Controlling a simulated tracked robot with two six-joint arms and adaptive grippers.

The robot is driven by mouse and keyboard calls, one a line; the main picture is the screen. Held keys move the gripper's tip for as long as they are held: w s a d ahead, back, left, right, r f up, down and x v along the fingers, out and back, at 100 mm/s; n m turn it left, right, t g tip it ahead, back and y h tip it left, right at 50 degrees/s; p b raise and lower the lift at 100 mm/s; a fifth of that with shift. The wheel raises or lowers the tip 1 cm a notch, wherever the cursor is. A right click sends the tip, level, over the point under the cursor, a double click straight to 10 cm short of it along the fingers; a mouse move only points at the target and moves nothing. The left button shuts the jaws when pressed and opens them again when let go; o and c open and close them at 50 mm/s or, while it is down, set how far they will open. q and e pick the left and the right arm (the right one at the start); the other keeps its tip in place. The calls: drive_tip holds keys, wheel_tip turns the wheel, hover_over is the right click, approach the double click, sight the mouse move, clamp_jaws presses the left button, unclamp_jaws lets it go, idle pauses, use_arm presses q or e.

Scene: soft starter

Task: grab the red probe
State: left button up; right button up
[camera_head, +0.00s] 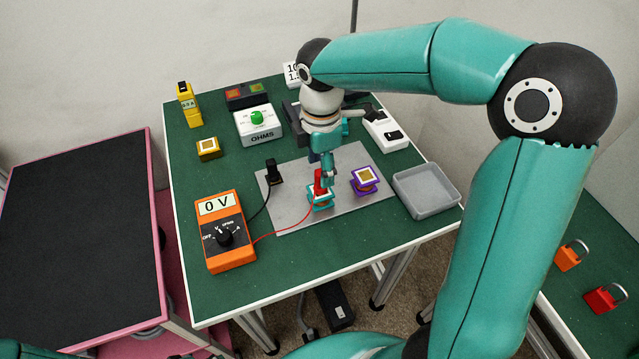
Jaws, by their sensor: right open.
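The red probe (319,182) stands upright at a teal-framed block (320,202) on the grey mat. A thin red wire runs from it to the orange multimeter (227,252), which reads 0 V. My right gripper (326,177) points down at the red probe with its fingers open. The fingers overlap the probe's top in the picture, and I cannot tell whether the probe is between them. The black probe (271,171) stands apart to the left, with a black wire to the meter. My left gripper is not in view.
The grey mat (290,222) also bears a purple-framed block (364,180) right of the probe. An empty grey tray (453,194) sits at the table's right edge. The OHMS box (259,124) and a yellow block (208,148) stand farther back. The green table's front is clear.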

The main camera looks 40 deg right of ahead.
sight(319, 172)
drive_tip(key=shift+w+f+p, duration=0.2)
drive_tip(key=shift+f+p, duration=0.15)
drive_tip(key=shift+f, duration=2.35)
clamp_jaws()
